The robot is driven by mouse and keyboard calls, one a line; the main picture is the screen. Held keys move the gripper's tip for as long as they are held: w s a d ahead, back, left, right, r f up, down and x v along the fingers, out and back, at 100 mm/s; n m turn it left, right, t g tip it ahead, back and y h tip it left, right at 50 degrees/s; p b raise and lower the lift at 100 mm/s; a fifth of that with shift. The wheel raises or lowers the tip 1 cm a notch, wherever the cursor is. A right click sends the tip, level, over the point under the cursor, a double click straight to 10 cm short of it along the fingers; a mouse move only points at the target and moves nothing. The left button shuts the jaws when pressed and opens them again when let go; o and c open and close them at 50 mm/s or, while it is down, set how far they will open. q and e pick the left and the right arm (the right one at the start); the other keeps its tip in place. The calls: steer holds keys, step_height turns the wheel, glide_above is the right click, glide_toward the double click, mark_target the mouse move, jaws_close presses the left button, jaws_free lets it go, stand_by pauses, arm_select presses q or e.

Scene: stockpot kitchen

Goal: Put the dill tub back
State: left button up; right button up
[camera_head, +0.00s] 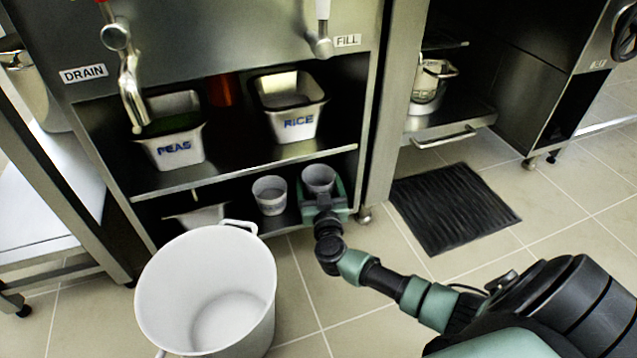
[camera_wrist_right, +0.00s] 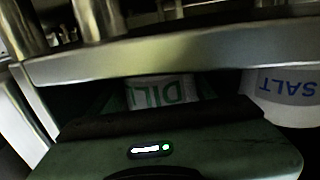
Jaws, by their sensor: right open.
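The dill tub (camera_head: 319,178) is a small pale round tub on the lower shelf of the steel cabinet, near its right end. It looks upright. In the right wrist view its green DILL label (camera_wrist_right: 162,92) shows upside down below the shelf edge. My right gripper (camera_head: 322,196) is open at the tub, with its fingers on either side of it. I cannot tell whether the fingers touch it. My left gripper is not in view.
The salt tub (camera_head: 270,195) stands just left of the dill tub; its SALT label shows in the right wrist view (camera_wrist_right: 287,85). The upper shelf (camera_head: 245,166), with PEAS (camera_head: 176,150) and RICE (camera_head: 300,124) bins, is overhead. A large white pot (camera_head: 160,285) stands in front at left.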

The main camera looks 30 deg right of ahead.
steer(key=shift+s+a+r+p, duration=0.15)
steer(key=shift+s+r+p, duration=0.1)
steer(key=shift+p, duration=0.1)
steer(key=p+v, duration=0.6)
steer(key=v, duration=0.5)
steer(key=shift+s+f, duration=0.15)
steer(key=shift+s, duration=0.1)
